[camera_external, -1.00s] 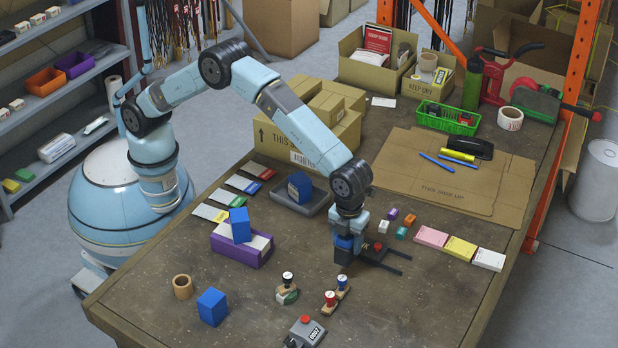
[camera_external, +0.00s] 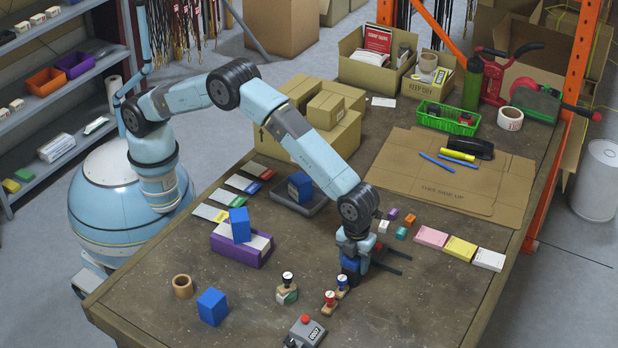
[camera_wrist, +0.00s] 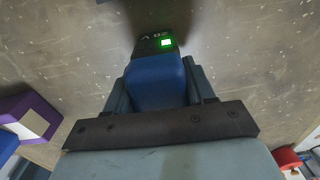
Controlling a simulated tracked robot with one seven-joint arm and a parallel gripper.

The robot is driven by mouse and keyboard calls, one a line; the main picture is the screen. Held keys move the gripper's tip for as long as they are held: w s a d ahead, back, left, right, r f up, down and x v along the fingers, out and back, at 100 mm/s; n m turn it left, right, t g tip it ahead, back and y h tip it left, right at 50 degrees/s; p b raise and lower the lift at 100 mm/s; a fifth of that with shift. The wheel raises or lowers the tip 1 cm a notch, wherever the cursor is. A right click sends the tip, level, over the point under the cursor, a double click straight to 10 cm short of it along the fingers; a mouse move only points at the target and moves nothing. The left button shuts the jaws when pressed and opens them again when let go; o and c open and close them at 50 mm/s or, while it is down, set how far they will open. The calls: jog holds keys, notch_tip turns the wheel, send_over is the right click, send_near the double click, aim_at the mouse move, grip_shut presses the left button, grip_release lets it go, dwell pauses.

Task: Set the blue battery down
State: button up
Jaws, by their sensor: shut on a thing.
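My gripper (camera_wrist: 158,95) is shut on a blue battery (camera_wrist: 158,82), whose black end carries a small lit green display in the wrist view. In the external view my gripper (camera_external: 352,268) points down low over the right middle of the table, with the blue battery (camera_external: 350,266) between its fingers. Whether the battery touches the tabletop cannot be told. A black forked piece (camera_external: 392,262) lies just right of my gripper, partly hidden by it.
Two stamps (camera_external: 330,298) stand close in front of my gripper, with another stamp (camera_external: 287,290) to the left. Small coloured cubes (camera_external: 402,233) lie behind right. Bare tabletop (camera_external: 440,300) lies right.

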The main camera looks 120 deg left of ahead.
jog(key=o, duration=1.4)
